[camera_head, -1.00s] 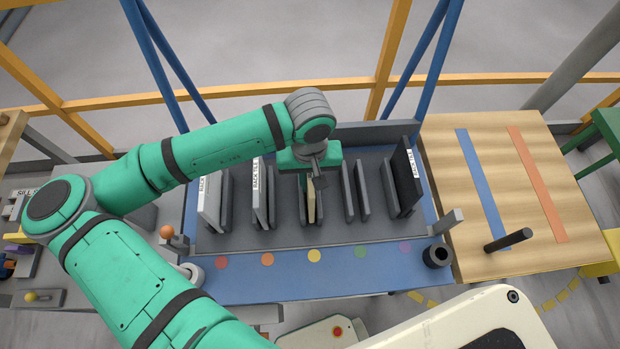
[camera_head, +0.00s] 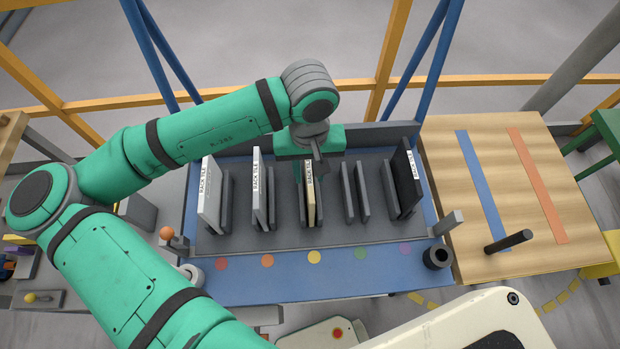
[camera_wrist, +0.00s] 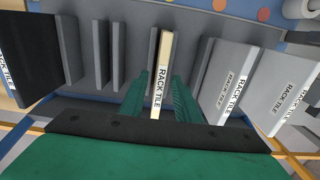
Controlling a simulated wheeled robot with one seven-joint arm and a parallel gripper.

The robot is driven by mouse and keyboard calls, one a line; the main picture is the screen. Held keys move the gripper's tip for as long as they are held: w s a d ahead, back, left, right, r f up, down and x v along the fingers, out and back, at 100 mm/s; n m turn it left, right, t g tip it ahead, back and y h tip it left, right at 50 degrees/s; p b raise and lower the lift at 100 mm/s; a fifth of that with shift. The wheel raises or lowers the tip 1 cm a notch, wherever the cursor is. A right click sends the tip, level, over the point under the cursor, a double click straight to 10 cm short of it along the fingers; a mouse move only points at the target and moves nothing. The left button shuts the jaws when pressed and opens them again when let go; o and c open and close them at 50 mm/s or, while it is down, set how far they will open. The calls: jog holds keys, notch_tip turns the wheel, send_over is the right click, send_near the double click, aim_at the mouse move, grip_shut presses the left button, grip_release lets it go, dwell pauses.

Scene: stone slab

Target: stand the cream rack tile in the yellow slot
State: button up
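The cream rack tile (camera_head: 311,203) stands upright between dark dividers in the rack slot behind the yellow dot (camera_head: 314,256). My gripper (camera_head: 310,170) is at the tile's back end, above the rack. In the wrist view the tile (camera_wrist: 162,75) shows its label between my two green fingers (camera_wrist: 160,92). A gap shows on each side of it, so the gripper is open and holds nothing. The tile's foot in the slot is not clearly seen.
White tiles stand in the slots behind the red dot (camera_head: 221,264) and orange dot (camera_head: 267,261). A black tile (camera_head: 408,180) stands behind the purple dot. The slot behind the green dot (camera_head: 360,252) is empty. A wooden table (camera_head: 540,190) is at right.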

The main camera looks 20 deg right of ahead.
notch_tip(320, 180, up, 7)
jog(key=shift+r, duration=0.1)
jog(key=shift+w, duration=0.1)
dwell(0.3)
jog(key=shift+d, duration=0.1)
